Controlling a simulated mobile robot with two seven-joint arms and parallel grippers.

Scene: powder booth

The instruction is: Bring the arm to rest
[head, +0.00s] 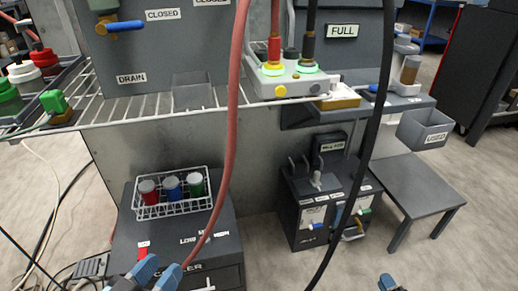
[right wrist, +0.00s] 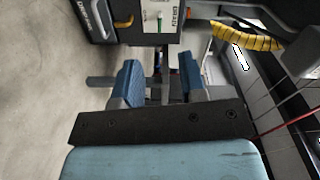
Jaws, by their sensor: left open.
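My left gripper (head: 157,272) shows at the bottom of the head view, with two blue-tipped fingers apart. It is in front of the dark cabinet with the wire basket, and I see nothing held. The tip of my right gripper (head: 388,283) just enters at the bottom edge, right of centre, over bare floor. In the right wrist view the right gripper (right wrist: 160,86) has its two blue fingers apart, with nothing held between them.
A red hose (head: 233,110) and a black hose (head: 372,120) hang in front. A grey low table (head: 412,185) stands right.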

